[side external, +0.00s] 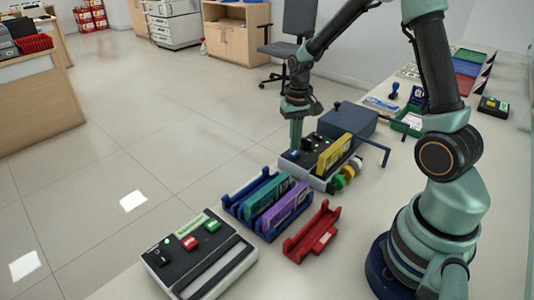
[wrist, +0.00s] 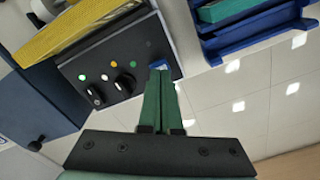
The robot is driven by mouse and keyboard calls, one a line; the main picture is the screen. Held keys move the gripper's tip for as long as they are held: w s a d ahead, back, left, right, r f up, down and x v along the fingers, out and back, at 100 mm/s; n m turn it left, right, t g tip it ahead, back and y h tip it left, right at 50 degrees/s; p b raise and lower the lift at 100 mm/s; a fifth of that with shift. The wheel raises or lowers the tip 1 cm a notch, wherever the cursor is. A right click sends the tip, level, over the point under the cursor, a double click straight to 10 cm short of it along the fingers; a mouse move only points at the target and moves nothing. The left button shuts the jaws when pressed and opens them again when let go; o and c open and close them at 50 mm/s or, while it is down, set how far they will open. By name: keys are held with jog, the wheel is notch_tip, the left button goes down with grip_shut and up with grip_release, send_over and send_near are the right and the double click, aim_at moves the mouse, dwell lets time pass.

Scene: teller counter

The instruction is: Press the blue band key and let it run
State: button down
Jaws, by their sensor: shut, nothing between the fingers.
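The banding machine (side external: 318,163) is a dark-topped unit with a light body on the counter, with a yellow-banded block (side external: 335,153) standing on it. In the wrist view its black panel (wrist: 120,55) carries two black knobs and several small lights. The blue key (wrist: 160,64) shows at the panel's corner, right at my fingertips and partly covered by them. My gripper (wrist: 160,73) is shut and empty, pointing down at the key; it also shows in the side view (side external: 295,147). I cannot tell whether the tips touch or press the key.
A blue rack (side external: 265,205) with teal and purple blocks and a red tray (side external: 312,232) stand nearer the camera. A control box (side external: 199,255) with green and red keys sits at the front. A dark blue box (side external: 347,121) with a bar lies behind the machine.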

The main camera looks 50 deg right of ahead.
aim_at(294, 153)
jog(key=shift+f, duration=0.8)
jog(key=shift+r, duration=0.15)
notch_tip(294, 153, up, 9)
dwell(1.1)
jog(key=s+a+r+n+t, duration=0.5)
jog(key=s+a+r, duration=0.4)
jog(key=a, duration=0.2)
jog(key=shift+s+a+r+n+t, duration=0.3)
jog(key=shift+s+r+n, duration=0.1)
jog(key=shift+n, duration=0.1)
